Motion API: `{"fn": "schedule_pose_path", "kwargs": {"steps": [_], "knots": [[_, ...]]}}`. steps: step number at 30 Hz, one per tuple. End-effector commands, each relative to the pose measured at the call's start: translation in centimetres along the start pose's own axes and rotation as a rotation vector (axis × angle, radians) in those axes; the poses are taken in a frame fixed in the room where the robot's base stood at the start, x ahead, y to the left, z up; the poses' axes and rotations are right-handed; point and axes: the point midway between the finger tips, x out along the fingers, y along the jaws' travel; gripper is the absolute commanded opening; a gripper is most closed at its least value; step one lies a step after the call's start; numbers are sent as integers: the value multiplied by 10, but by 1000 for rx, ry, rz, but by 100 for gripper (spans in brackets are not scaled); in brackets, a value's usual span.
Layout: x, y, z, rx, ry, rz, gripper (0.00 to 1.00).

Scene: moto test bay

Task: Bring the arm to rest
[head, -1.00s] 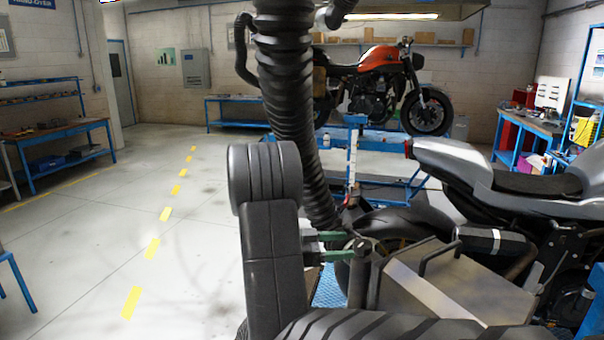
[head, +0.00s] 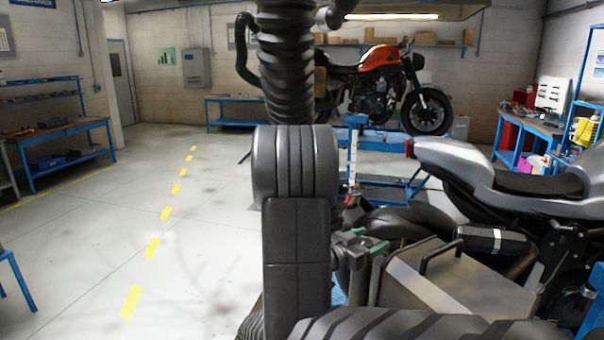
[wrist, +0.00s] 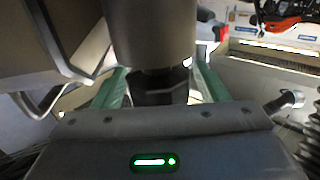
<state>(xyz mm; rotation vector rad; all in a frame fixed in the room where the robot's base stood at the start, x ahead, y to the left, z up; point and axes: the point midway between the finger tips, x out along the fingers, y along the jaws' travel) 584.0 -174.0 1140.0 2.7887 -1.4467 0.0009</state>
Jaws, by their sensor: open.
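My gripper (head: 369,244) shows in the head view at the right of my dark arm, with only parts of its green fingers in sight. In the wrist view the green fingers of my gripper (wrist: 161,78) stand apart. A dark part shows in the gap, below a large grey-brown cylinder (wrist: 150,30); I cannot tell whether the fingers touch either. My arm stands upright in the middle of the head view and hides part of what is behind it.
A grey motorcycle (head: 455,160) and a metal box (head: 430,280) are close on the right. An orange motorcycle (head: 378,62) stands on a blue lift behind. The floor (head: 80,240) at left is clear.

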Motion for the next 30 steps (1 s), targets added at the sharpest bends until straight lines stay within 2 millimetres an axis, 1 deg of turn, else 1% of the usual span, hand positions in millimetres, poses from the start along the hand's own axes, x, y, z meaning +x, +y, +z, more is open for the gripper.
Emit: {"fn": "schedule_pose_path", "kwargs": {"steps": [1,12,13,15,24,27,30], "knots": [[0,1,3,-1,-1,-35,67],[-1,-3,3,-1,-1,-275,67],[-3,-4,2,-1,-1,-289,67],[-20,-1,2,1,0,-287,67],[-76,16,1,2,1,-286,67],[-91,20,0,1,1,-284,67],[-101,23,0,1,0,-283,67]]}}
